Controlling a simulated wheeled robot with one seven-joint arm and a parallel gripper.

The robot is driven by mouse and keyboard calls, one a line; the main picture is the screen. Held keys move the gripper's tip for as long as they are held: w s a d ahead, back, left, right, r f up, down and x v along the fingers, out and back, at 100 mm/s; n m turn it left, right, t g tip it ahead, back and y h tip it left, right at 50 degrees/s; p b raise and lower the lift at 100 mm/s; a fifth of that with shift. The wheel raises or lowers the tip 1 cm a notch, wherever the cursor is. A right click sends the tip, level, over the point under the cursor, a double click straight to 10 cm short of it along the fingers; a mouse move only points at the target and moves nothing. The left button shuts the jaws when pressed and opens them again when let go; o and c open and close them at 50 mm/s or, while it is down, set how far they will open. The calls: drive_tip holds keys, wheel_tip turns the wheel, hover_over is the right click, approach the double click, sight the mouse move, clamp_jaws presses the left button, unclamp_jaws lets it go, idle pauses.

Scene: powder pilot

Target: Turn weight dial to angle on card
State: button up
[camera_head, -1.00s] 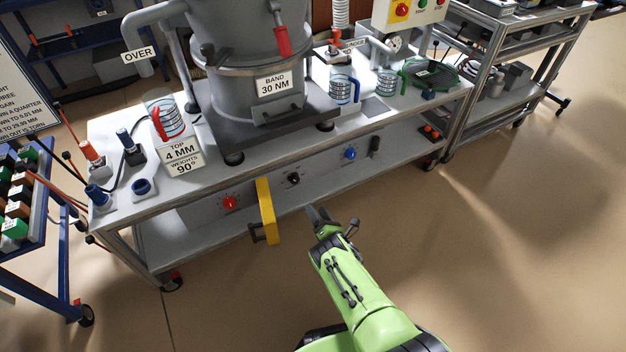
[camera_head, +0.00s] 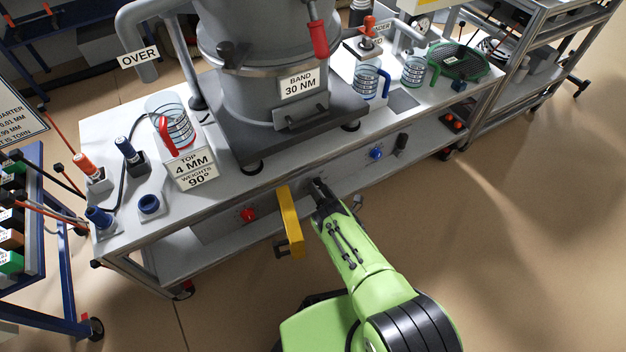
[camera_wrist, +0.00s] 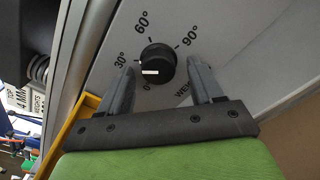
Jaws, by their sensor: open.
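The weight dial (camera_wrist: 157,62) is a black round knob with a white mark, on a pale panel printed 0, 30°, 60° and 90°. The mark is on the knob's left side, towards the low end of the scale between 0 and 30°. My gripper (camera_head: 319,184) is at the cart's front panel and hides the dial in the head view. In the wrist view my gripper (camera_wrist: 163,67) is open, one finger on each side of the knob; contact is unclear. The card (camera_head: 194,169) reads "TOP 4 MM, WEIGHTS 90°".
A yellow bracket (camera_head: 291,222) sticks out of the panel just left of my gripper. A red knob (camera_head: 248,215) lies left of it and a blue knob (camera_head: 376,153) to the right. The grey sieve machine (camera_head: 262,110) stands above. Floor in front is open.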

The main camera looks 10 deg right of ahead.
drive_tip(key=shift+r, duration=0.1)
drive_tip(key=c, duration=1)
drive_tip(key=shift+c, duration=0.2)
